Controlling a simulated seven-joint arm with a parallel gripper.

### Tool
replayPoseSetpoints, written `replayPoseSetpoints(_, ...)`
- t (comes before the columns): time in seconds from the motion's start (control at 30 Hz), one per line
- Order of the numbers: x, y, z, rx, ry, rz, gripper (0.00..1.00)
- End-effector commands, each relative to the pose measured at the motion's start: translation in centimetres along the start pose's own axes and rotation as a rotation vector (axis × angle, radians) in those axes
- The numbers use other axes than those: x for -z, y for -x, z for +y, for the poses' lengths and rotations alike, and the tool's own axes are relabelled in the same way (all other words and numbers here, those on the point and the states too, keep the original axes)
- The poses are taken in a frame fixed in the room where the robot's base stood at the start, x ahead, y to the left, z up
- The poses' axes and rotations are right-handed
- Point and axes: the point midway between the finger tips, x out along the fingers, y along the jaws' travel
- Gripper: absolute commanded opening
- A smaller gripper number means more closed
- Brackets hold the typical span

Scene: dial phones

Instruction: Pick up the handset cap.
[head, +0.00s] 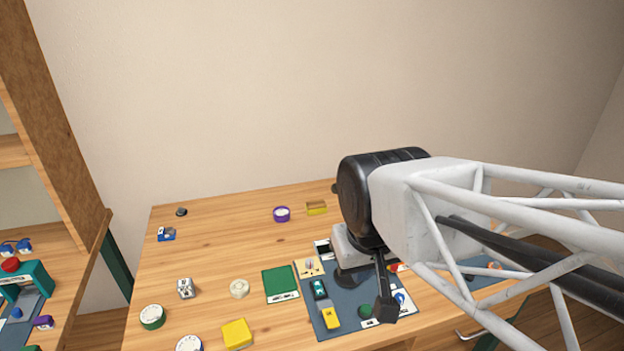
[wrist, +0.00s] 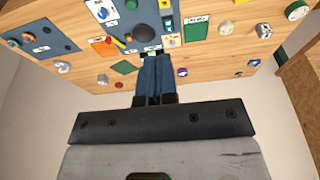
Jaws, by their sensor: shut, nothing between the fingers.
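I cannot tell for sure which thing is the handset cap. A cream round piece with a raised centre (head: 239,288) lies on bare wood left of the green board. A purple-rimmed round piece (head: 282,214) lies farther back, and a small black round piece (head: 181,212) lies at the far left. My gripper (head: 385,312) hangs over the front right of the dark mat. In the wrist view my gripper's fingers (wrist: 155,55) are together with nothing between them, pointing at the mat area. The arm hides part of the mat in the head view.
The dark mat (head: 313,306) holds several small labelled parts. A green board (head: 280,281), a yellow block (head: 237,333), a green-rimmed disc (head: 152,317) and a metallic part (head: 185,288) stand to its left. A shelf (head: 75,270) stands at the left. The table's back left is mostly clear.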

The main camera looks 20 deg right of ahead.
Motion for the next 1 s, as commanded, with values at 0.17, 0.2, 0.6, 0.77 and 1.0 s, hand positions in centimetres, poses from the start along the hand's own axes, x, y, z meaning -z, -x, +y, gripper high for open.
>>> replayPoseSetpoints(0.17,0.0,0.0,0.0,0.0,0.0,0.0,0.0)
replayPoseSetpoints(0.2,0.0,0.0,0.0,0.0,0.0,0.0,0.0)
replayPoseSetpoints(0.6,0.0,0.0,0.0,0.0,0.0,0.0,0.28)
replayPoseSetpoints(0.77,0.0,0.0,0.0,0.0,0.0,0.0,0.52)
replayPoseSetpoints(1.0,0.0,0.0,0.0,0.0,0.0,0.0,0.85)
